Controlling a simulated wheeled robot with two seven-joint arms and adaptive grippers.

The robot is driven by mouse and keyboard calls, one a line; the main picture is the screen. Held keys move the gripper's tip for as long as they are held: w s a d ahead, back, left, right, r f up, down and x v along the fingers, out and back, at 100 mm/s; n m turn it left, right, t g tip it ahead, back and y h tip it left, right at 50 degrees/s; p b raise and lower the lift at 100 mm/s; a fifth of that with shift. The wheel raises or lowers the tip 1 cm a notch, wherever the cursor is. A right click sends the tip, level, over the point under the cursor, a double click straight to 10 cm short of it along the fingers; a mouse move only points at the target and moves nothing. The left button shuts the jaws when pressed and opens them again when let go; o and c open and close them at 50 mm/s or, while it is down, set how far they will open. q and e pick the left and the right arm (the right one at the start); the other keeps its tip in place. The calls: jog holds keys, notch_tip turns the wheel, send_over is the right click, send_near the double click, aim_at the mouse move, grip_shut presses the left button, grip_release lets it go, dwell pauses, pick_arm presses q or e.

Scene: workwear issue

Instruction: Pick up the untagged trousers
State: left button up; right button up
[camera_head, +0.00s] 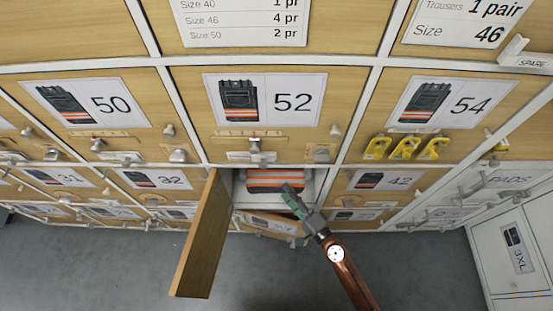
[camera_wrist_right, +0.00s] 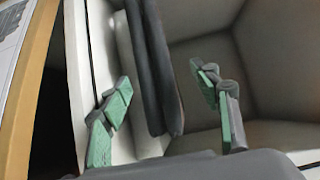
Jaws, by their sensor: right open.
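The folded trousers (camera_head: 275,181), with orange and pale reflective bands, lie in an open white compartment below the door marked 52. I cannot make out whether they carry a tag. My right gripper (camera_head: 291,201) is at the mouth of this compartment, at the front right of the trousers. In the right wrist view my right gripper (camera_wrist_right: 162,108) is open. A dark grey folded edge (camera_wrist_right: 152,70), which looks like cloth, stands between its green-padded fingers, with space on both sides. My left gripper is not in view.
The compartment's wooden door (camera_head: 203,240) stands open towards me, left of my right arm. White lockers (camera_head: 520,250) stand at right. Grey floor (camera_head: 110,265) is clear.

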aim_at(278, 183)
jog(key=x, duration=0.6)
jog(key=shift+d+f, duration=0.1)
jog(key=shift+f, duration=0.15)
jog(key=shift+c, duration=0.4)
grip_shut()
jog(key=shift+r, duration=0.1)
